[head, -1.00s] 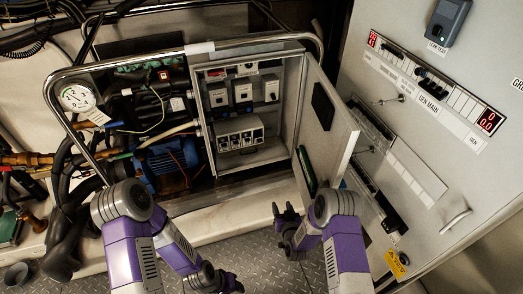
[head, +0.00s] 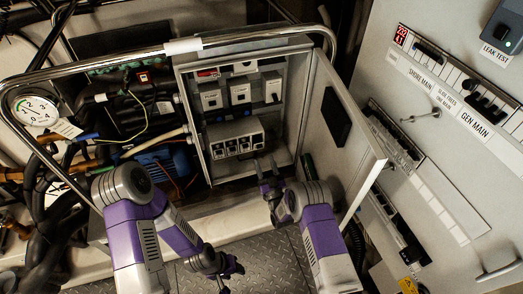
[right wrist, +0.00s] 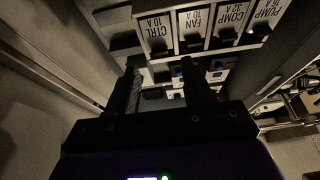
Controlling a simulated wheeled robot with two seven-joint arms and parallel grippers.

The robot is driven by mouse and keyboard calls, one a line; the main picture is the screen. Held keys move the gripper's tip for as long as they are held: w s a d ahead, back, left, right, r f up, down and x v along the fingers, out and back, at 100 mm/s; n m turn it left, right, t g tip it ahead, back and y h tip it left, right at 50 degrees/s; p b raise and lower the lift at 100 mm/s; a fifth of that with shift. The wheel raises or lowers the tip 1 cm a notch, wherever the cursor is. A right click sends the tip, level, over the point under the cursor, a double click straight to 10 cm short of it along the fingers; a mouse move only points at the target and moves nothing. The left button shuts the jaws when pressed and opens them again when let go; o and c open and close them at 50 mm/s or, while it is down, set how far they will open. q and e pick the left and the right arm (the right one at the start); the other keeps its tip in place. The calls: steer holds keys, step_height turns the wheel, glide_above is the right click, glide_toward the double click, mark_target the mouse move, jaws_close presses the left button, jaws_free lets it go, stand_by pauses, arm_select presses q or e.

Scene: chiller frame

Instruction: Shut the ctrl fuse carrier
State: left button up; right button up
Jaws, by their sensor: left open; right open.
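The ctrl fuse carrier (right wrist: 157,35), labelled CTRL 10 A, is at the left of the labelled carrier row in the right wrist view. In the head view the fuse block (head: 236,138) sits low inside the open cabinet. I cannot tell how far the ctrl carrier is tilted out. My right gripper (head: 268,168) is open and empty, in front of and just below the block's right part. In the right wrist view its fingers (right wrist: 160,72) point at the row, below the CTRL and FAN labels. My left gripper (head: 226,272) is open and empty, low over the floor.
The cabinet door (head: 335,125) stands open to the right of my right gripper. Fan, comp and pump carriers (right wrist: 228,25) sit right of ctrl. A metal rail (head: 110,62) crosses in front. A switch panel (head: 440,120) is at the right.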

mark_target(258, 144)
steer(key=shift+b+x, duration=0.6)
steer(key=shift+x, duration=1.8)
